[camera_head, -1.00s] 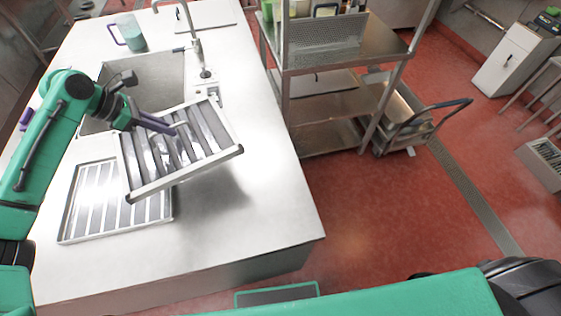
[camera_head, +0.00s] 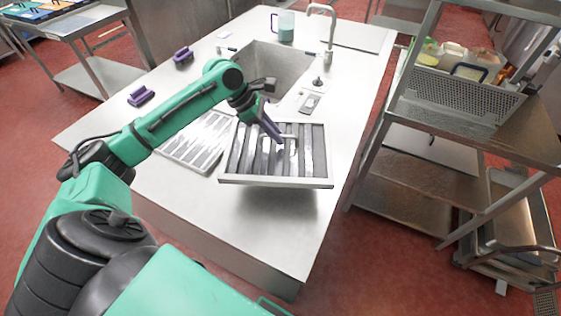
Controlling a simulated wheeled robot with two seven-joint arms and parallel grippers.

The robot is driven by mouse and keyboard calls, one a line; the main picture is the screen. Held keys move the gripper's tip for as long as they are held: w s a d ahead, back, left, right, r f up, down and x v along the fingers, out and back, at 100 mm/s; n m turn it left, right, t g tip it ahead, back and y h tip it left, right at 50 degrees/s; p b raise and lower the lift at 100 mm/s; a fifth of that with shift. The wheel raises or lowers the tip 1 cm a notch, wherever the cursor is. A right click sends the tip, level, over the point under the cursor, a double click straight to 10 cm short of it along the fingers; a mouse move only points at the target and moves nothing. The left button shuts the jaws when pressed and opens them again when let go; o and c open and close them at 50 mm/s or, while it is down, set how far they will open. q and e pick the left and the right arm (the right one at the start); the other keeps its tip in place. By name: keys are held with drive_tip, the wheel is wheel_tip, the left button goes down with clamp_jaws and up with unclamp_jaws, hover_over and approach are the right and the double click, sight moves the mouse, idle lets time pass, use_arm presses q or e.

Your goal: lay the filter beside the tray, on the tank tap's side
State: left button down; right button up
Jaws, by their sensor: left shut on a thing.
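The filter (camera_head: 275,181), a metal frame with dark and light slats, is level or nearly so over the steel counter, right of the tray and in front of the tank. My left gripper (camera_head: 274,133) is shut on it at a spot between the slats; the fingers partly hide this grip. A shadow shows under its near edge, and I cannot tell whether any of it touches the counter. The flat slatted tray (camera_head: 196,146) lies left of it, its right part hidden by the filter. The tank tap (camera_head: 329,40) stands behind, at the tank's right. My right gripper is out of view.
The sunken tank (camera_head: 285,66) is behind the filter. Purple pieces (camera_head: 141,96) lie at the counter's left, and a jug (camera_head: 284,27) stands at the back. The counter's near part (camera_head: 280,225) is bare.

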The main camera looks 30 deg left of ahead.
sight(259, 141)
use_arm(q)
drive_tip(key=f, duration=1)
drive_tip(key=shift+w+d+f, duration=0.1)
drive_tip(key=shift+d+f, duration=0.1)
drive_tip(key=shift+f, duration=0.05)
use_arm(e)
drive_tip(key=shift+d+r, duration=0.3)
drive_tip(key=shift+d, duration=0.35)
use_arm(q)
drive_tip(key=c, duration=0.9)
unclamp_jaws()
drive_tip(key=shift+f, duration=0.1)
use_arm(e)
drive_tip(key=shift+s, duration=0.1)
use_arm(q)
drive_tip(key=v, duration=0.5)
drive_tip(key=b+v, duration=0.1)
drive_tip(key=v, duration=0.5)
drive_tip(key=shift+s+a, duration=0.1)
drive_tip(key=shift+s, duration=0.2)
drive_tip(key=shift+a+r, duration=0.1)
drive_tip(key=shift+r, duration=0.4)
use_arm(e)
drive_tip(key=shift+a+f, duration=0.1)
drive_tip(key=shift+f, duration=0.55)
